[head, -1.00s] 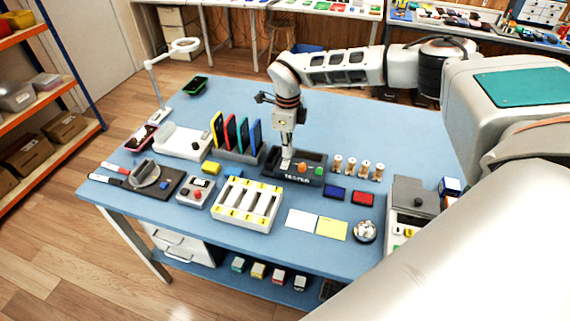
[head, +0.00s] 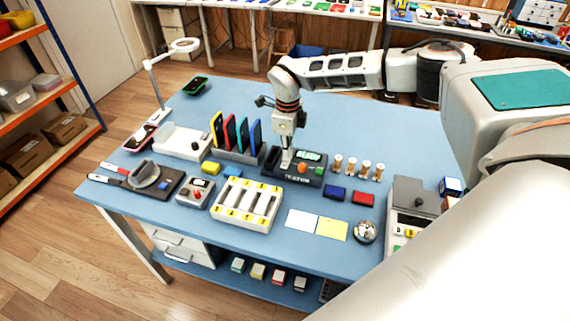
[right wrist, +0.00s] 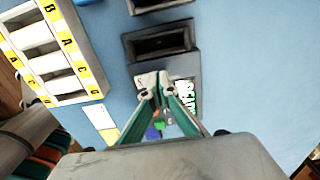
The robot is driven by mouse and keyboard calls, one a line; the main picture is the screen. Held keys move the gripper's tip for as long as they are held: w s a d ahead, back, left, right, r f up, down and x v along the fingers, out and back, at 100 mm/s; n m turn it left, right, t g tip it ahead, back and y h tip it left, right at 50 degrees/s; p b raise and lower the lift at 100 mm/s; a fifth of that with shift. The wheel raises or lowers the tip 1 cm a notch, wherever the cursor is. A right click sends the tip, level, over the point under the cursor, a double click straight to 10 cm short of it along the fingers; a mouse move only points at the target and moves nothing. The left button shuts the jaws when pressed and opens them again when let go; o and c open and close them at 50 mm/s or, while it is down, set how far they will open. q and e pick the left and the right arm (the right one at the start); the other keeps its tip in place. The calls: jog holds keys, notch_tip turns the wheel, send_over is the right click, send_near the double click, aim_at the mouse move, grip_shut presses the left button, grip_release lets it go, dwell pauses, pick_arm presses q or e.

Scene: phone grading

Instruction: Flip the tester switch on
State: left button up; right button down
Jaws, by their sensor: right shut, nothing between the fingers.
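The tester (head: 291,178) is a dark box near the middle of the blue table, with an orange knob (head: 302,168) and a green button (head: 319,171) on top. Its display (head: 308,156) is lit with green letters; this lit text (right wrist: 186,98) also shows in the right wrist view. My right gripper (head: 286,163) points down over the left part of the tester. In the right wrist view its fingertips (right wrist: 156,92) are together, with nothing held, close to the tester's top. The switch is hidden by the fingers, so I cannot tell its position. My left gripper is out of view.
A rack of coloured phones (head: 236,155) stands just left of the tester. Small brass-coloured pieces (head: 351,168) stand to its right. A white slotted tray (head: 247,203) lies in front. The blue table (head: 375,120) behind is clear.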

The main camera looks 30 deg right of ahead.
notch_tip(320, 180, up, 3)
jog(key=p, duration=0.2)
jog(key=shift+f+p, duration=0.1)
jog(key=shift+p, duration=0.3)
jog(key=shift+r, duration=0.5)
notch_tip(320, 180, up, 3)
jog(key=shift+r, duration=0.15)
jog(key=shift+s, duration=0.1)
